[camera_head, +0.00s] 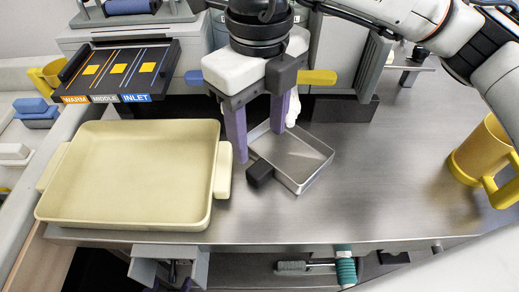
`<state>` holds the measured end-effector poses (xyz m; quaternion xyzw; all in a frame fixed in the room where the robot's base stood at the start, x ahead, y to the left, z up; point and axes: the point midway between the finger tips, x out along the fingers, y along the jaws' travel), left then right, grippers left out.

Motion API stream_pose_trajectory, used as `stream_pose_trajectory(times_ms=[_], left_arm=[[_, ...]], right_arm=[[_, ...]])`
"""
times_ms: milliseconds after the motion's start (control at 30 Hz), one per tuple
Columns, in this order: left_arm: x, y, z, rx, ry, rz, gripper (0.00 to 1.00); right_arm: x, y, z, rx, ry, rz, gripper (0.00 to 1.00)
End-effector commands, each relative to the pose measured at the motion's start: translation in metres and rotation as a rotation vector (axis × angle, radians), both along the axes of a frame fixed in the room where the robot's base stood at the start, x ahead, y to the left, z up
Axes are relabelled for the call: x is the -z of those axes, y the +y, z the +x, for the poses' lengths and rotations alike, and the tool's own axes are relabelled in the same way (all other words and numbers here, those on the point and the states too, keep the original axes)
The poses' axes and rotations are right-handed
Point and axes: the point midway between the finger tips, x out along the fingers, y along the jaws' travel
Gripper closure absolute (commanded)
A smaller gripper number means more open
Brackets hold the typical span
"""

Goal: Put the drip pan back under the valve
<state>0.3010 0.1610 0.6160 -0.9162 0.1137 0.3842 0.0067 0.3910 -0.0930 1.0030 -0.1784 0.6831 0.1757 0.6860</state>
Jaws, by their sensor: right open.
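The drip pan (298,160) looks like a small, shallow, square metal pan with a black handle block (260,172) at its near left side. It lies on the steel counter, turned at an angle. My right gripper (259,145) points down over the pan's left side, its two purple fingers apart and nothing seen held between them. One finger is left of the pan, the other at its back corner; contact cannot be told. A blue lever (193,77) and a yellow lever (317,77) show either side of my gripper, which hides whatever lies between them.
A large cream tray (130,222) fills the counter's left. A dark panel labelled WARM, MIDDLE, INLET (120,68) stands behind it. A yellow mug (482,160) is at the right. The steel counter (390,170) is clear between pan and mug.

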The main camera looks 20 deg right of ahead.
Motion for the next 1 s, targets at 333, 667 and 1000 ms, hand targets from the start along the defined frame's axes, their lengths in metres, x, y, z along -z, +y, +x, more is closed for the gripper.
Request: stream_pose_trajectory(times_ms=[333,667,1000], left_arm=[[0.002,0.000,-0.001,0.000,0.006,0.003,0.42],[0.002,0.000,-0.002,0.000,0.005,0.002,0.42],[0.001,0.000,-0.001,0.000,0.003,0.001,0.42]], right_arm=[[-0.044,0.000,0.000,0.000,-0.001,0.000,0.46],[-0.045,0.000,0.000,0.000,0.000,0.001,0.46],[-0.045,0.000,0.000,0.000,0.000,0.001,0.46]])
